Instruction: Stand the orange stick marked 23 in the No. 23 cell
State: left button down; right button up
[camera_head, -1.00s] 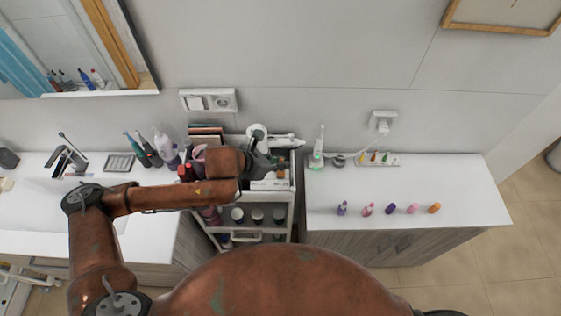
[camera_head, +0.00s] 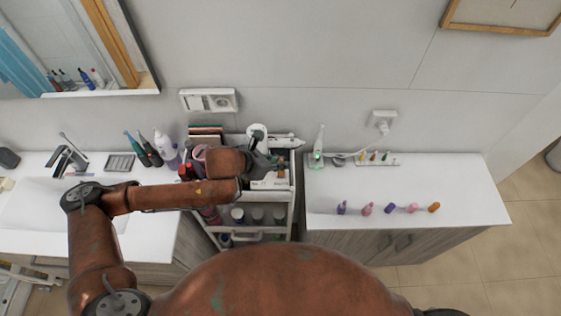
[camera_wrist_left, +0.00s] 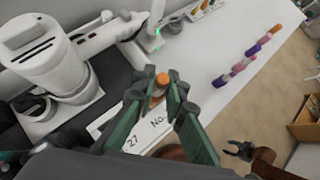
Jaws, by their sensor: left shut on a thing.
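An orange-topped stick (camera_wrist_left: 161,80) stands roughly upright between the green fingers of my left gripper (camera_wrist_left: 158,97), which is shut on it. Its number is not legible. In the head view the left gripper (camera_head: 273,165) is over the top tray of the cart (camera_head: 284,196). A white label strip (camera_wrist_left: 150,137) with "No." and "27" shows just below the fingers. The No. 23 cell cannot be picked out, and the fingers hide the stick's lower end. My right gripper (camera_wrist_left: 238,150) shows at the lower right of the left wrist view, apart from everything, its fingers spread.
Bottles (camera_head: 163,145) crowd the left side.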

pick_arm(q)
jog(key=shift+f+b, duration=0.35)
jog(key=shift+f, duration=0.45)
jog(key=shift+f+b, duration=0.5)
jog(key=shift+f, duration=0.5)
jog(key=c, duration=1.9)
grip_release()
jog(key=v, duration=0.7)
jog(key=shift+s+a+r, duration=0.1)
jog(key=shift+a+r, duration=0.05)
jog(key=shift+r, duration=0.1)
jog(key=shift+f, duration=0.1)
